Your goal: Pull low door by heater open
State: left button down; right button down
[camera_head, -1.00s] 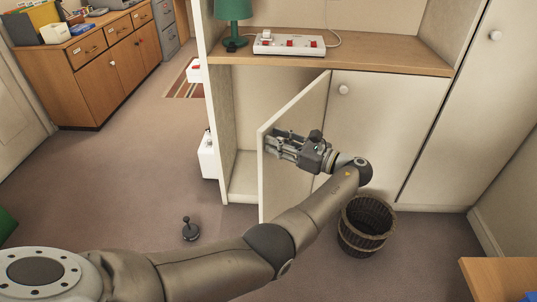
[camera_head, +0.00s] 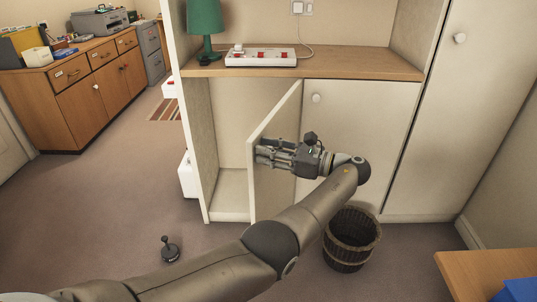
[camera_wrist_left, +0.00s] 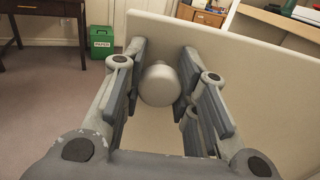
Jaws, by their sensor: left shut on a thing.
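The low cream cabinet door (camera_head: 265,195) stands swung out from the cupboard, with its opening showing on the left. My left gripper (camera_head: 262,154) reaches in from the right at the door's outer face. In the left wrist view the gripper's fingers (camera_wrist_left: 160,84) are shut on the round pale door knob (camera_wrist_left: 159,85), one finger on each side. The door panel (camera_wrist_left: 262,85) also shows behind the knob in that view. In the head view the knob is hidden by the gripper. My right gripper is not in view.
The closed low door (camera_head: 352,140) with its own knob is right of the open one. A wicker basket (camera_head: 351,240) stands on the floor below my arm. A joystick-like object (camera_head: 168,250) lies on the carpet at left. A wooden desk corner (camera_head: 470,268) is at lower right.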

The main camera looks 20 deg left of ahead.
pick_arm(q)
jog(key=shift+w+d+r, duration=0.1)
jog(key=shift+r, duration=0.2)
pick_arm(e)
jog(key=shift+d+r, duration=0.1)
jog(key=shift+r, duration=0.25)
pick_arm(q)
jog(key=c, duration=1.3)
grip_release()
jog(key=shift+o, duration=1)
jog(key=shift+f, duration=0.15)
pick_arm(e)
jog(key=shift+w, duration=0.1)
pick_arm(q)
notch_tip(320, 180, up, 10)
